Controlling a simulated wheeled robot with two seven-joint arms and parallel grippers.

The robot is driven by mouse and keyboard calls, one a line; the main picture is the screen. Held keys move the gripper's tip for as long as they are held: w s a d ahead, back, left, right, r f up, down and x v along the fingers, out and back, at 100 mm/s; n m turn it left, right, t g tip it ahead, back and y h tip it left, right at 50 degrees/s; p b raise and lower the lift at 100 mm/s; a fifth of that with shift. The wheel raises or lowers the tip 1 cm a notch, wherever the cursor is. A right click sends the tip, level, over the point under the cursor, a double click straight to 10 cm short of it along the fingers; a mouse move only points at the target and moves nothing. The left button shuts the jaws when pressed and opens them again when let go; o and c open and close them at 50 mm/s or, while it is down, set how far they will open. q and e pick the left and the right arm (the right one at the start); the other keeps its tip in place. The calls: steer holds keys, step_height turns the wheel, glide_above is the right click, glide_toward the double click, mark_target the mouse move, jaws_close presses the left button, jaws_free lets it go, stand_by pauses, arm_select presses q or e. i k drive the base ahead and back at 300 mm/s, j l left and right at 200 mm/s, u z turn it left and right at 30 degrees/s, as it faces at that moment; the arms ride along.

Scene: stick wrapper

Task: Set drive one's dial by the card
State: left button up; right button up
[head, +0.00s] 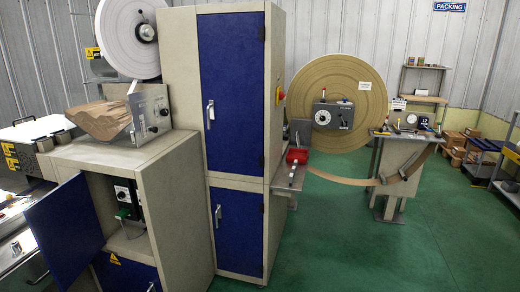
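A dark drive unit (139,207) stands inside the open lower cabinet at left. It carries a pale panel with a small round dial (123,195) and a green part below it. The dial's setting is too small to read, and I cannot tell whether this is drive one. A small white card (365,86) is on the large brown roll, and a white sign (398,104) stands behind the right-hand stand. Their writing is not legible, and I cannot tell which is the task's card. Neither of my grippers is in view.
The cabinet's blue door (64,235) swings open to the left. A tall cabinet (234,90) with two shut blue doors stands to its right. Brown web runs to a stand (401,170). Green floor (350,250) is clear at front right.

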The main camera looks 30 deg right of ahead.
mark_target(121, 196)
steer(key=i+l, duration=0.1)
steer(key=l, duration=1.55)
steer(key=i+l, duration=0.15)
steer(key=l, duration=0.65)
steer(key=i+l, duration=0.1)
steer(key=l, duration=0.75)
steer(key=i+l, duration=0.1)
steer(key=l, duration=1.5)
steer(key=i+l, duration=0.15)
steer(key=l, duration=0.7)
steer(key=i+j, duration=0.1)
steer(key=j, duration=2.2)
steer(key=i+j, duration=0.15)
steer(key=j, duration=2.15)
steer(key=i+j, duration=0.15)
steer(key=j, duration=1)
